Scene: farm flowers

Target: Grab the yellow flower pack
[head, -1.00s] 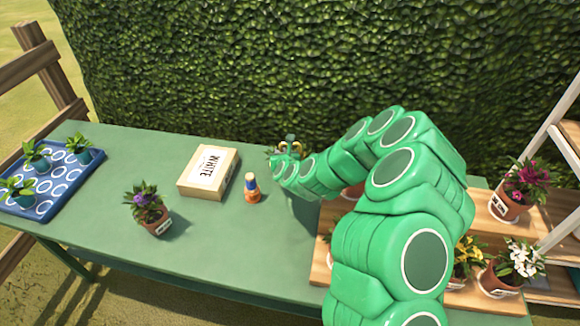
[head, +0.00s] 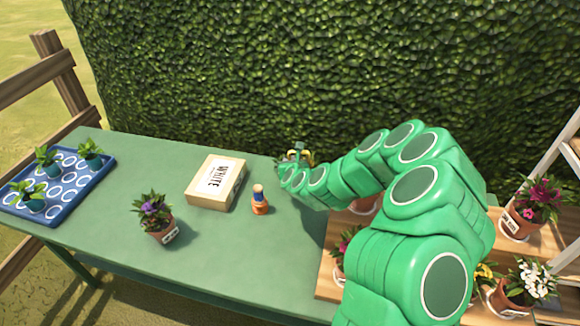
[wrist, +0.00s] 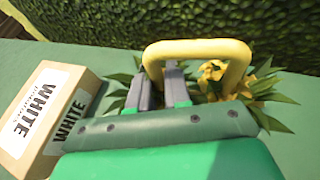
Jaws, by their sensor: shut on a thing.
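The yellow flower pack shows in the wrist view as a thick yellow handle (wrist: 205,48) with yellow flowers (wrist: 213,72) and long green leaves beside it. My gripper (wrist: 162,84) has its grey fingers shut on the left part of the handle. The lower part of the pack is hidden behind my gripper. In the head view, my gripper (head: 297,160) is at the back edge of the green table, largely hidden by my arm. A bit of the yellow handle shows there. I cannot tell whether the pack touches the table.
A box labelled WHITE (head: 216,180) lies left of my gripper, with a small orange-and-blue bottle (head: 260,202) near it. A purple potted flower (head: 157,215) and blue tray (head: 70,190) stand further left. Potted flowers stand on wooden boards at right. A hedge rises behind.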

